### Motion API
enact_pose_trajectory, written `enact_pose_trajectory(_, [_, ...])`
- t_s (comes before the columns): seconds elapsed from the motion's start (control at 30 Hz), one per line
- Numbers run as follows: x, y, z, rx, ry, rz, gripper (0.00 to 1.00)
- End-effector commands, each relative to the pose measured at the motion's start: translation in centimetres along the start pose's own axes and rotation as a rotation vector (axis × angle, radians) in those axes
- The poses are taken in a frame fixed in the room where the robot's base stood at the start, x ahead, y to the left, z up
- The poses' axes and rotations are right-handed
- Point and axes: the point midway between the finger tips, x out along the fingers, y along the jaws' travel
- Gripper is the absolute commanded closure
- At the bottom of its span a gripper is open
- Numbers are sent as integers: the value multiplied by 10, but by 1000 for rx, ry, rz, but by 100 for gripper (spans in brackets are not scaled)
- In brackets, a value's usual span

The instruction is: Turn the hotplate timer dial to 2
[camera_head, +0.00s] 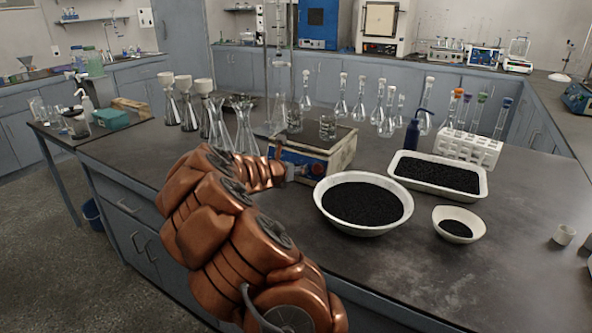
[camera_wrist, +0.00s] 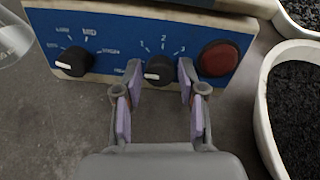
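The hotplate (camera_head: 343,152) stands on the bench with its blue control panel (camera_wrist: 115,32) facing me. In the wrist view, the black timer dial (camera_wrist: 160,70) sits below the marks 1, 2 and 3. Its white pointer mark faces left and slightly down, away from the 2 at the top. My gripper (camera_wrist: 160,74) is open, with one fingertip on each side of this dial. A gap shows at the left finger; contact on the right is unclear. In the head view, my gripper (camera_head: 296,172) is at the panel, and my arm hides part of it.
A second black dial (camera_wrist: 74,62) is left of the timer dial, and a red button (camera_wrist: 218,58) is close on its right. A round bowl of black grains (camera_head: 363,230) stands right of my gripper. Glass flasks (camera_head: 245,130) stand behind my arm.

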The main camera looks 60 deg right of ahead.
Motion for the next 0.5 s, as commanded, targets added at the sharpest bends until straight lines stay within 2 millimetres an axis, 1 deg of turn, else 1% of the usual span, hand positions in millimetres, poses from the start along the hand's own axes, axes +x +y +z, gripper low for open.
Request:
enact_pose_trajectory(0.03, [0, 0, 0, 0, 0, 0, 68])
enact_pose_trajectory(0.07, [0, 0, 0, 0, 0, 0, 71])
enact_pose_trajectory(0.33, [0, 0, 0, 0, 0, 0, 99])
enact_pose_trajectory(0.4, [3, -1, 1, 1, 0, 0, 100])
enact_pose_trajectory(0.5, [1, 0, 0, 4, -1, 0, 100])
